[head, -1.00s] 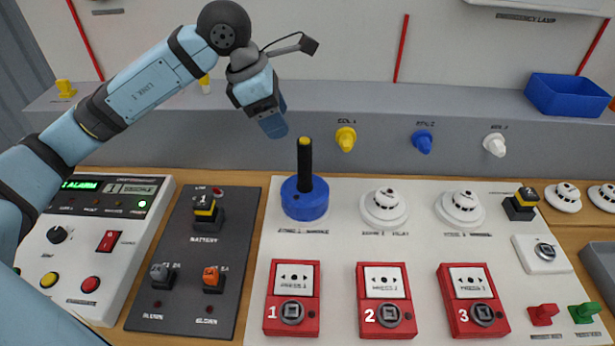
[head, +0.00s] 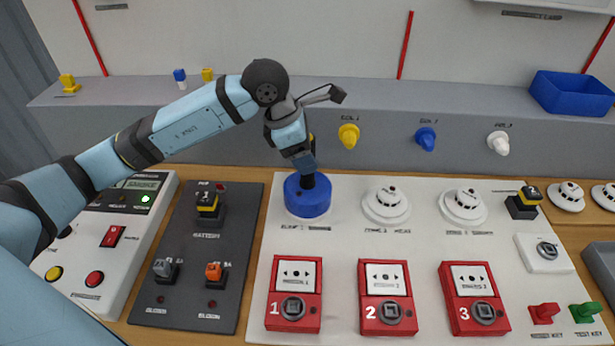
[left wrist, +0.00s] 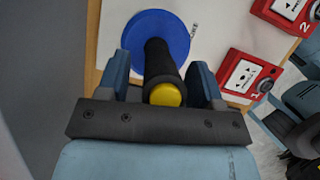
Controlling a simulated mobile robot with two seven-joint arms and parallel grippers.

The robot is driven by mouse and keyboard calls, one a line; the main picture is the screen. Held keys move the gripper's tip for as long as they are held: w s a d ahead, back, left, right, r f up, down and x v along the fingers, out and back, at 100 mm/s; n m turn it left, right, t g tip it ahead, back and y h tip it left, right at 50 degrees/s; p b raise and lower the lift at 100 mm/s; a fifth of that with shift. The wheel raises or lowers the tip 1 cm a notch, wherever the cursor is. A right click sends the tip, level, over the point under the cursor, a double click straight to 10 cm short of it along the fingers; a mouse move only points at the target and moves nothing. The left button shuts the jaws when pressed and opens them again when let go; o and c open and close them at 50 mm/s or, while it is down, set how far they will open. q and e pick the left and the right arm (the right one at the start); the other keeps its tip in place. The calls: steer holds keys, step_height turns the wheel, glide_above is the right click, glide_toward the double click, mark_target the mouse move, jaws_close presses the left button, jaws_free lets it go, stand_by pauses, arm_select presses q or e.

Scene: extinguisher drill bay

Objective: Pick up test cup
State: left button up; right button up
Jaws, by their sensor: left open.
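The test cup is a blue round cup (head: 306,200) with an upright black handle, standing on the white panel at its back left. It also shows in the left wrist view (left wrist: 172,28), where the black handle and its yellow end (left wrist: 165,95) point toward the camera. My left gripper (head: 307,168) is over the cup from above, and in the left wrist view (left wrist: 162,78) its open fingers stand on either side of the handle. I cannot tell whether they touch it. In the head view the gripper hides the handle's upper part. My right gripper is not in view.
Red call points 1 (head: 294,294), 2 (head: 387,298) and 3 (head: 474,299) stand in front. White detectors (head: 386,205) (head: 463,207) are right of the cup. A dark switch panel (head: 190,255) lies left. Behind is a grey ledge with plugs and a blue bin (head: 571,92).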

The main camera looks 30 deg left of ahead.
arm_select(q)
jaws_close()
steer(key=shift+r, duration=0.1)
